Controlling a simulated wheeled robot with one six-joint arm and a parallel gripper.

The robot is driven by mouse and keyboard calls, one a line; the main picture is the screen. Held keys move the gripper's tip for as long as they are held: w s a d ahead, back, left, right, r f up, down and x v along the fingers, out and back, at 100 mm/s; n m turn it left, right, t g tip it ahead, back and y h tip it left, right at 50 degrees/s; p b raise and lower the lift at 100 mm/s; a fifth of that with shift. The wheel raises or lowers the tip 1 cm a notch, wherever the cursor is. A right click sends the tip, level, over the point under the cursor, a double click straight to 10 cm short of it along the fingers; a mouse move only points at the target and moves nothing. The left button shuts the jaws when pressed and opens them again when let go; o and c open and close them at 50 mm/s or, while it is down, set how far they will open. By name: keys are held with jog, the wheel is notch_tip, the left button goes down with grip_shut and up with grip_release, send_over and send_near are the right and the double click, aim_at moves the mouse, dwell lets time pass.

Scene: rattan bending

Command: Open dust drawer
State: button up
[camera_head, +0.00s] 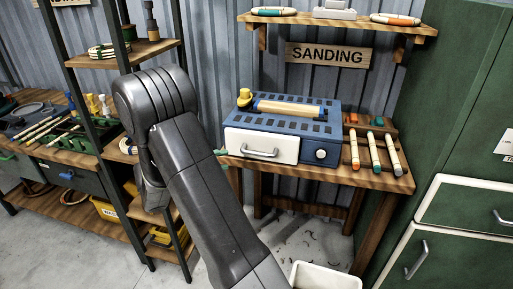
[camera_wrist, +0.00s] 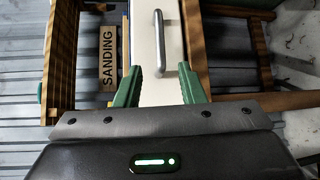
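The dust drawer (camera_head: 250,146) is the cream front in the blue sanding unit (camera_head: 325,127) on the wooden bench. It looks shut. Its metal bar handle (camera_head: 262,153) runs across the front. In the wrist view the picture is turned on its side, and the drawer front (camera_wrist: 145,30) and handle (camera_wrist: 159,40) lie ahead of the fingers. My gripper (camera_wrist: 159,72) has two green fingers, spread apart with nothing between them. The handle's near end shows close to the right fingertip; I cannot tell the gap in depth. In the head view my arm hides most of the gripper.
A knob sits right of the drawer. A rack of sanding sticks (camera_head: 374,148) stands on the bench's right side. A white bin (camera_head: 325,277) is on the floor in front. A dark shelf frame (camera_head: 97,110) stands at left and green cabinets (camera_head: 460,180) at right.

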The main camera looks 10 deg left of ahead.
aim_at(254, 154)
jog(key=p+x, duration=0.1)
jog(key=x, duration=1.2)
jog(key=shift+d+p, duration=0.25)
jog(key=shift+p, duration=0.1)
grip_shut()
